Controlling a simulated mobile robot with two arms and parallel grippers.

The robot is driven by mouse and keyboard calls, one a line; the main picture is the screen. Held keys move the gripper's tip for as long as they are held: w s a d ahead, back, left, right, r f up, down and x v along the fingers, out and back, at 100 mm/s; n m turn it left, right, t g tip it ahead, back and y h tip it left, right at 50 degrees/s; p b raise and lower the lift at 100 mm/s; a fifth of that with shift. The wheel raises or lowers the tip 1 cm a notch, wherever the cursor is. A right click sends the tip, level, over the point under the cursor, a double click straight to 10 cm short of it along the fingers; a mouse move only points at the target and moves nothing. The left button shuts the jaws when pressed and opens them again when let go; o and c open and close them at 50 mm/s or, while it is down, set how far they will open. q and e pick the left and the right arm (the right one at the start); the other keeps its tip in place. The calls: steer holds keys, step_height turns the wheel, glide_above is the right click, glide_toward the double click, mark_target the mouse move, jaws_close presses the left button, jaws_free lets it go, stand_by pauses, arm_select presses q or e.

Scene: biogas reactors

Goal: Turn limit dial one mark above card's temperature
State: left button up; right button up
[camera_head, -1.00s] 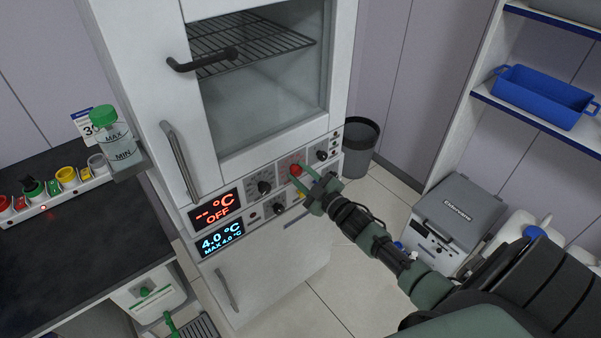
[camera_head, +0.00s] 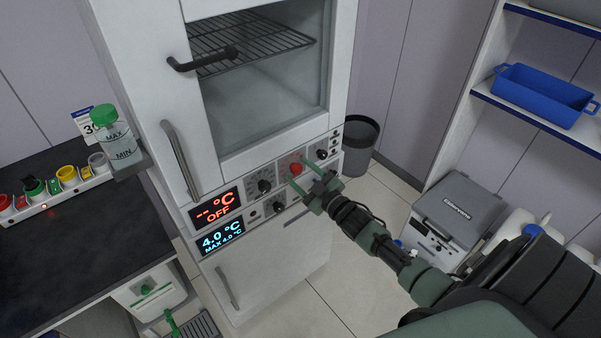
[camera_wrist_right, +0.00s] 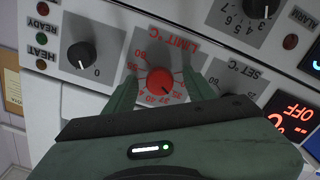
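The red limit dial (camera_head: 296,169) sits on the cabinet's control panel. In the right wrist view the red dial (camera_wrist_right: 160,80) is under an upside-down "LIMIT °C" label, with a ring of numbers around it. Its pointer seems to face the lower right, but the exact mark is unclear. My right gripper (camera_head: 300,170) is open, with one finger on each side of the dial. The right gripper's fingers (camera_wrist_right: 161,88) show gaps to the knob; contact is not visible. The card (camera_head: 82,121) shows "30" but is partly hidden behind the green-capped bottle. My left gripper is out of view.
A black set dial (camera_wrist_right: 225,103) and another black knob (camera_wrist_right: 82,55) flank the limit dial. The upper display (camera_head: 215,208) reads "-- °C OFF"; the lower display (camera_head: 221,237) reads 4.0 °C. A door handle (camera_head: 180,160) projects left of the panel.

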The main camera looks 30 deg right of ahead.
steer(key=s+b, duration=0.1)
steer(key=s, duration=0.6)
steer(key=shift+s+d, duration=0.35)
steer(key=shift+s, duration=0.05)
stand_by(0.3)
steer(key=s+a+f+m+g+h, duration=0.15)
steer(key=s+f+g, duration=0.4)
steer(key=f, duration=0.95)
steer(key=s+a+f+m+g+h, duration=0.1)
steer(key=s+a+f+m+g, duration=0.15)
steer(key=s+f, duration=0.95)
steer(key=s+a+f+g, duration=0.4)
steer(key=s+f, duration=0.5)
steer(key=s, duration=0.4)
steer(key=s+a+f+g, duration=0.5)
steer(key=s+f, duration=0.5)
steer(key=s, duration=0.4)
steer(key=shift+s+a+f+y, duration=0.2)
steer(key=shift+a+y, duration=0.25)
steer(key=shift+a, duration=0.45)
